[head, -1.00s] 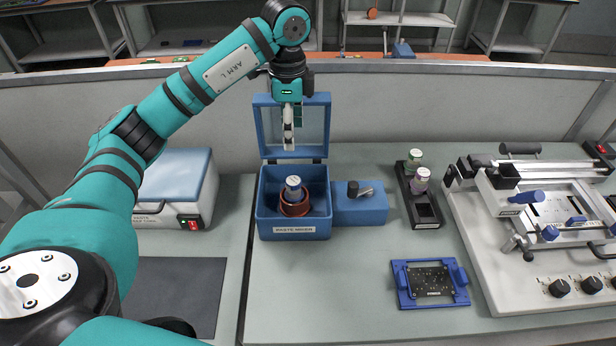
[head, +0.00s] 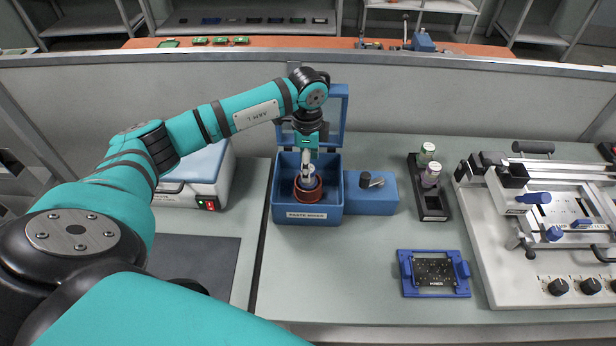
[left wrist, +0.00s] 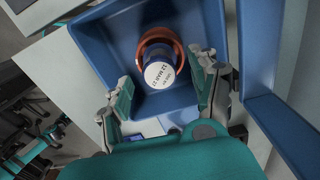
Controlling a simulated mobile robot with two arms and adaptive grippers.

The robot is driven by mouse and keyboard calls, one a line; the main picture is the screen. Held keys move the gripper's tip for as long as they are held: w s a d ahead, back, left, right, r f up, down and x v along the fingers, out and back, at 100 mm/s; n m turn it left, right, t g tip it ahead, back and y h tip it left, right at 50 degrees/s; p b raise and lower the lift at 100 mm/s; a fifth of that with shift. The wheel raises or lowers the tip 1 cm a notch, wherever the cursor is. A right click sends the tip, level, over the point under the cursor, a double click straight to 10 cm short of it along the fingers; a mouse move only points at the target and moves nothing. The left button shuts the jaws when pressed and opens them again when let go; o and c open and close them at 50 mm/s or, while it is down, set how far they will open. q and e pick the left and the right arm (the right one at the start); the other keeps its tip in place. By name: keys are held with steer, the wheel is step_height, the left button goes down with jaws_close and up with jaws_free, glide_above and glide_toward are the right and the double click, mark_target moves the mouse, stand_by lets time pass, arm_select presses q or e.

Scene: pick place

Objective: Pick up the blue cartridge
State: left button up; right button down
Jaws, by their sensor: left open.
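The cartridge (left wrist: 160,74) has a white labelled cap and a blue body. It stands in a reddish-brown round holder (left wrist: 172,39) inside the blue paste mixer box (head: 308,218), whose lid is raised. In the head view the cartridge is mostly hidden behind my left gripper (head: 306,168), which points down into the box. In the left wrist view my left gripper (left wrist: 165,100) is open, with one finger on either side of the cartridge's cap and a gap on both sides. My right gripper is in neither view.
The raised lid (head: 338,115) stands behind my left gripper. A blue block (head: 370,198) adjoins the box's right side. Further right are a black rack (head: 430,203) with two vials, a blue fixture (head: 434,272) and a white printer (head: 490,255). The bench in front of the box is clear.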

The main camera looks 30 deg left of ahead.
mark_target(311, 186)
arm_select(q)
step_height(311, 186, down, 3)
steer(key=shift+s+r+p, duration=0.1)
steer(key=shift+r+p, duration=0.1)
steer(key=shift+p, duration=0.2)
steer(key=shift+f, duration=0.55)
jaws_close()
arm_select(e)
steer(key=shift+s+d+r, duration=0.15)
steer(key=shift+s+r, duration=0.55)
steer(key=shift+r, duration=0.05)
